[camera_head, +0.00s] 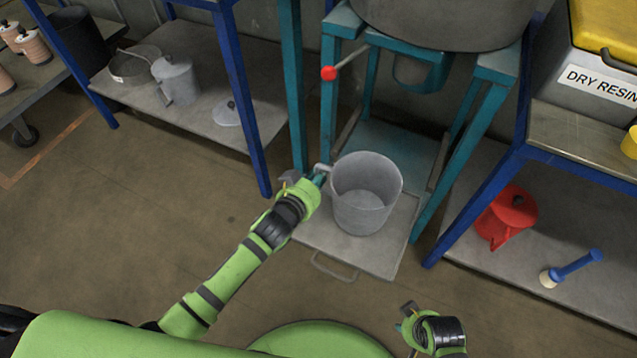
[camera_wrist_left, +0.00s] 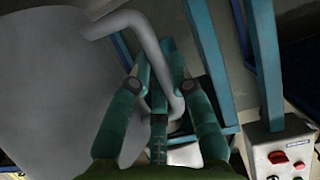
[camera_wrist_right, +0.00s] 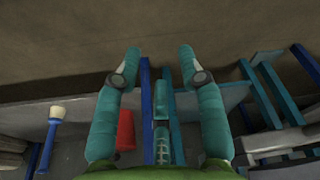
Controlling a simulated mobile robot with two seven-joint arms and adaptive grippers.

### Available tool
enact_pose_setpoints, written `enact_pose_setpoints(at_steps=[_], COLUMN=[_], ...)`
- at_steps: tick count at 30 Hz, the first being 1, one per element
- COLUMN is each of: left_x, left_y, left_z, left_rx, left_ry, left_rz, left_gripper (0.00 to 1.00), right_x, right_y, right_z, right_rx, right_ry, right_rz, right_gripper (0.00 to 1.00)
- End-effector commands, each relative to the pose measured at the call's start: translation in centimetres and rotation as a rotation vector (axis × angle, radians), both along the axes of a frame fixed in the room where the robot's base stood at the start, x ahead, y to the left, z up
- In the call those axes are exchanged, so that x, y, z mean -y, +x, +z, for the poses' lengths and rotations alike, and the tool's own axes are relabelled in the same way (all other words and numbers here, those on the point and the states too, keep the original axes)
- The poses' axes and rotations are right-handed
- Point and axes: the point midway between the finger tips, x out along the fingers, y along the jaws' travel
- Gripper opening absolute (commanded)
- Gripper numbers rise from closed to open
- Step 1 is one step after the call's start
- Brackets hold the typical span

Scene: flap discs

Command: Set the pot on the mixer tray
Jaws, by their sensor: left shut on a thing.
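The grey pot (camera_head: 366,205) is upright and open-topped, over the mixer tray (camera_head: 345,243), the flat grey pull-out plate with a front handle under the teal mixer stand. I cannot tell whether its base touches the tray. My left gripper (camera_head: 322,177) is at the pot's left side, shut on its handle. In the left wrist view the fingers (camera_wrist_left: 160,90) close around the bent grey handle (camera_wrist_left: 160,62), and the pot's wall (camera_wrist_left: 55,75) fills the left. My right gripper (camera_head: 405,318) is low at the front; the right wrist view shows its fingers (camera_wrist_right: 152,65) apart and empty.
The teal mixer stand (camera_head: 480,140) has legs on both sides of the tray and a red-knobbed lever (camera_head: 329,73). A left shelf (camera_head: 215,115) holds a lidded grey can (camera_head: 176,80). A right shelf holds a red can (camera_head: 506,217) and a brush (camera_head: 570,269).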

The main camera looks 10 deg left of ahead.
Motion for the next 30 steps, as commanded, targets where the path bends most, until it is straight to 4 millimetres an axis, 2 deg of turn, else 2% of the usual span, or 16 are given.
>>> enact_pose_setpoints(at_steps=[1, 5, 17, 18, 19, 20, 30], left_x=[0.1, 0.1, 0.1, 0.1, 0.1, 0.1, 0.1], left_y=[0.0, 0.0, 0.0, 0.0, 0.0, 0.0, 0.0], left_z=[-0.9, -2.0, -2.2, -2.5, -2.4, -2.4, -2.3], left_rx=[0.002, 0.003, 0.004, 0.0, 0.0, 0.0, 0.001], left_ry=[-0.003, -0.004, -0.004, 0.001, 0.001, 0.001, 0.001], left_rz=[-0.001, -0.001, -0.001, -0.001, -0.001, -0.001, -0.002], left_gripper=[0.0, 0.0, 0.0, 0.29, 0.41, 0.45, 0.45], right_x=[0.0, 0.0, -0.1, -0.1, -0.1, -0.1, -0.1], right_y=[0.3, 0.7, 0.8, 0.8, 0.8, 0.8, 0.8], right_z=[0.4, 1.8, 2.4, 2.5, 2.5, 2.5, 2.6], right_rx=[0.007, 0.014, 0.016, 0.017, 0.016, 0.016, 0.017], right_ry=[0.001, 0.001, 0.001, 0.001, 0.001, 0.001, 0.002], right_rz=[-0.001, -0.002, -0.003, -0.003, -0.003, -0.003, -0.003], right_gripper=[0.4, 0.4, 0.4, 0.4, 0.4, 0.4, 0.4])
